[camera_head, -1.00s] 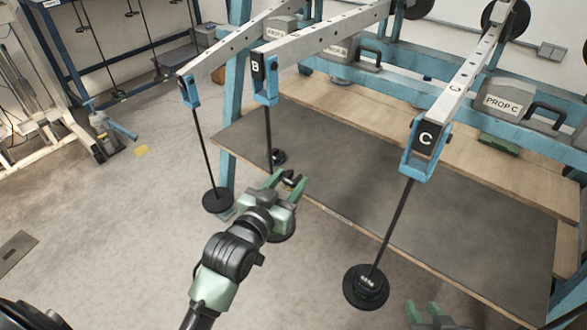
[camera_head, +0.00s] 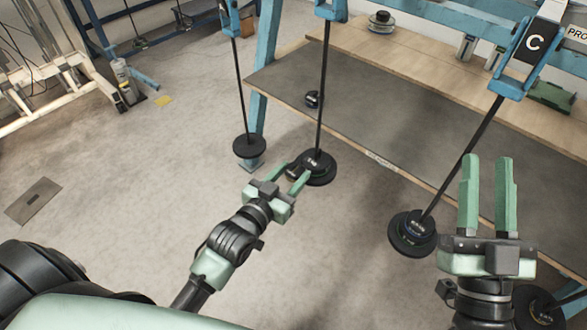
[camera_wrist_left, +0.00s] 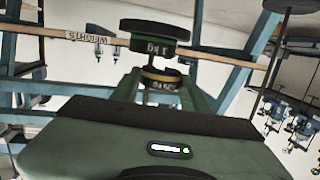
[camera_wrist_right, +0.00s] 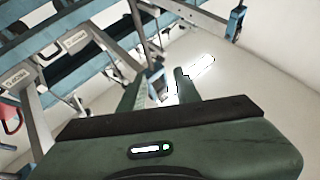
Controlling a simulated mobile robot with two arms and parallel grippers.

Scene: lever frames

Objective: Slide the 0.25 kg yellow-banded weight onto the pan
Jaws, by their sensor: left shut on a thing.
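The yellow-banded weight (camera_wrist_left: 160,78) is a small dark disc with a yellow rim, between my left gripper's fingers in the left wrist view. My left gripper (camera_head: 291,176) is shut on it, beside the rod of a hanging pan; its dark side shows in the head view (camera_head: 295,171). The pan (camera_head: 318,180) carries a black disc (camera_head: 316,161) and hangs from the middle lever. In the upturned left wrist view the disc (camera_wrist_left: 155,46) is apart from the held weight. Whether the weight's slot is around the rod I cannot tell. My right gripper (camera_head: 487,170) is open and empty.
Another hanging pan (camera_head: 249,147) is at the left. The lever C pan (camera_head: 412,240) hangs between my grippers, near my right one. The table's grey mat (camera_head: 400,120) lies behind, with a small dark weight (camera_head: 313,99) on it.

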